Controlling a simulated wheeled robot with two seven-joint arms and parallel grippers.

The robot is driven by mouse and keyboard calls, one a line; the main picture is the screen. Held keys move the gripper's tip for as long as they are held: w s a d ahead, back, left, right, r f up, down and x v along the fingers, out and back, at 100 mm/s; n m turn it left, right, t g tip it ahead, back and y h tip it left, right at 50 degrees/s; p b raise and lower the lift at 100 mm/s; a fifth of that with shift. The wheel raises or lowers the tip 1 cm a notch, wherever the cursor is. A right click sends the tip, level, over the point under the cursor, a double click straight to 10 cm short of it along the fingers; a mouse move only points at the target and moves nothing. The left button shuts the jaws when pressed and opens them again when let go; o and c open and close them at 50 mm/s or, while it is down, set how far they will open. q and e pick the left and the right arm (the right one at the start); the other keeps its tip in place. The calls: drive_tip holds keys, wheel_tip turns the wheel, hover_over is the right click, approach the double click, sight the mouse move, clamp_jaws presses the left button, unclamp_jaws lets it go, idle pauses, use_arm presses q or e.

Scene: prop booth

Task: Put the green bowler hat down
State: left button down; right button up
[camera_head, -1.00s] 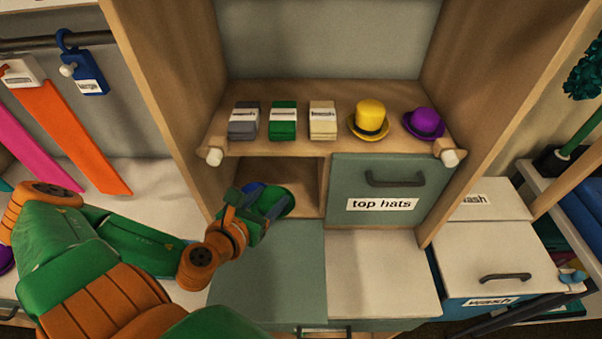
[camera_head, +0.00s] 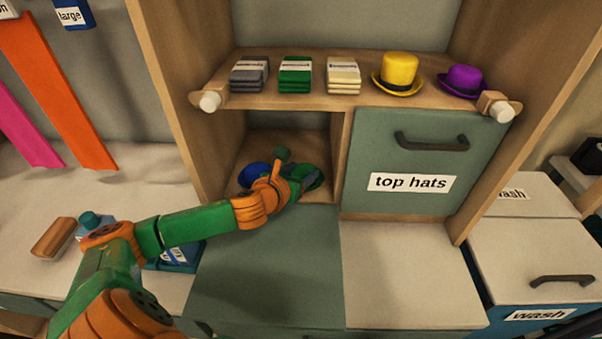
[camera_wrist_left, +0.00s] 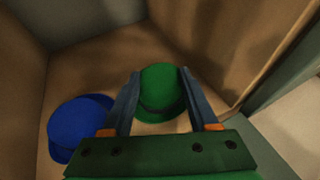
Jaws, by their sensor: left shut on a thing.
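The green bowler hat (camera_wrist_left: 161,87) is between the two fingers of my left gripper (camera_wrist_left: 160,82) in the left wrist view. My left gripper (camera_head: 298,180) is shut on it, inside the open cubby left of the "top hats" door. In the head view the green hat (camera_head: 314,179) shows partly behind the gripper. I cannot tell whether the hat touches the cubby floor. A blue hat (camera_wrist_left: 78,128) sits on the cubby floor to the left of the green one; it also shows in the head view (camera_head: 252,174). My right gripper is not in view.
The shelf (camera_head: 300,98) above holds folded stacks, a yellow hat (camera_head: 398,74) and a purple hat (camera_head: 463,80). The closed "top hats" door (camera_head: 420,150) bounds the cubby on the right. A brush (camera_head: 54,238) lies at left.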

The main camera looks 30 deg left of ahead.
use_arm(q)
drive_tip(key=shift+c, duration=0.7)
unclamp_jaws()
drive_tip(key=shift+r, duration=0.1)
drive_tip(key=p+v, duration=0.1)
drive_tip(key=v, duration=0.6)
drive_tip(key=shift+s+a+r, duration=0.1)
drive_tip(key=p+v, duration=0.4)
drive_tip(key=p, duration=0.1)
drive_tip(key=shift+r, duration=0.35)
drive_tip(key=shift+s+f+p, duration=0.15)
drive_tip(key=shift+s+p, duration=0.2)
drive_tip(key=shift+f, duration=0.15)
